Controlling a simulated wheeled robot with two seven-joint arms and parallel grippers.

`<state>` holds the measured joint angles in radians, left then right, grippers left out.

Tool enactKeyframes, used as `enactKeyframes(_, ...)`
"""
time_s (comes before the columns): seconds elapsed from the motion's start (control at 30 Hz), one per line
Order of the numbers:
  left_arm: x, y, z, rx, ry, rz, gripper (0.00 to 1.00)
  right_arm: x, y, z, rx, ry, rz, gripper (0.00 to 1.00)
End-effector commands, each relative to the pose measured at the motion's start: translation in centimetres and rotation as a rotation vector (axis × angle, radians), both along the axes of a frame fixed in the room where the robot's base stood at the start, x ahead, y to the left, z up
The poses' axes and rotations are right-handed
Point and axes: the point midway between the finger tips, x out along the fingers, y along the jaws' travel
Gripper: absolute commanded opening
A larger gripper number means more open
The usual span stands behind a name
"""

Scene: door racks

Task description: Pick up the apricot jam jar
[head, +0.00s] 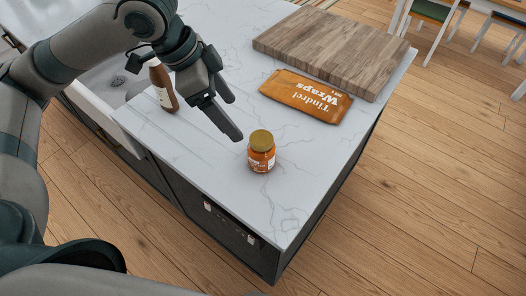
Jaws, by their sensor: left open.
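The apricot jam jar (262,160) is a small orange glass jar with a gold lid and a label. It stands upright on the white marble counter near its front right corner. My left gripper (231,118) is open and empty, up and left of the jar in the head view. Its longer-looking finger points down toward the jar, with a gap that I judge small. My right gripper is not in view.
An orange wraps packet (305,97) lies behind the jar, in front of a wooden cutting board (331,48). A brown bottle (163,86) stands left of my gripper, beside the sink (112,82). Bare counter (205,165) surrounds the jar.

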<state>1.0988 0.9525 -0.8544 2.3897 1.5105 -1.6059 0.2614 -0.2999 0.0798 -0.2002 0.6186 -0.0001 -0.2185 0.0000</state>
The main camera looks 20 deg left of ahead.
Motion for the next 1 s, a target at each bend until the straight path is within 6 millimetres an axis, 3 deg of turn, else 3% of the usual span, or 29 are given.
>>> enactKeyframes(0.37,0.3,-0.7,-1.7,-0.002,0.003,-0.002,0.76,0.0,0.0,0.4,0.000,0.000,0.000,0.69)
enactKeyframes(0.8,1.8,-3.2,-8.6,0.000,0.003,-0.001,0.76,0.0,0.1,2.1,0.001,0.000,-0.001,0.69)
enactKeyframes(1.0,2.2,-4.0,-10.8,-0.001,0.002,0.000,0.76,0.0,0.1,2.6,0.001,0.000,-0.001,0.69)
